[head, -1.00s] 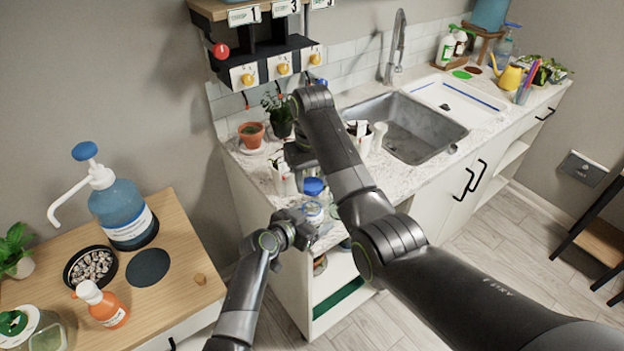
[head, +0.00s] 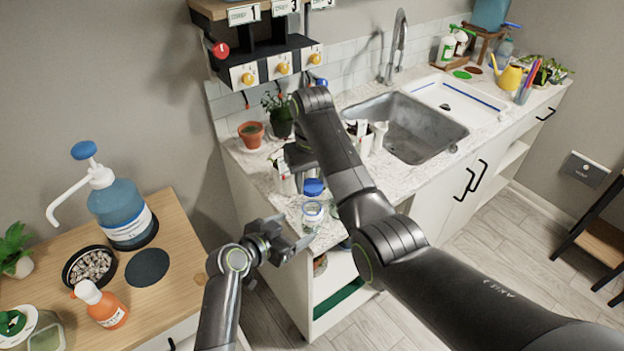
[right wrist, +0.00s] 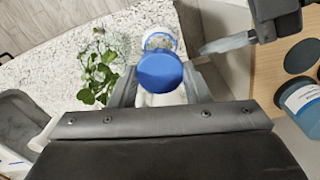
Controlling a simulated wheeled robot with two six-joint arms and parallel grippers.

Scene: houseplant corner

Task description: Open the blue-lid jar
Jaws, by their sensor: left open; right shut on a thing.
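The blue lid (head: 314,187) is held between the fingers of my right gripper (right wrist: 160,84), and the lid also shows in the right wrist view (right wrist: 160,71). The clear jar (head: 313,212) stands upright on the counter near its front corner. A gap shows between lid and jar, so the lid appears off and above it. The jar's rim (right wrist: 159,39) shows just beyond the lid in the right wrist view. My left gripper (head: 291,236) is open and empty, left of the jar and apart from it. My right arm partly hides the right gripper in the head view.
A potted plant (head: 279,118), a terracotta pot (head: 251,134) and white pots (head: 285,180) stand behind the jar. The sink (head: 415,125) lies right. A wooden side table (head: 180,260) with a pump bottle (head: 122,210) and orange spray bottle (head: 103,305) is left.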

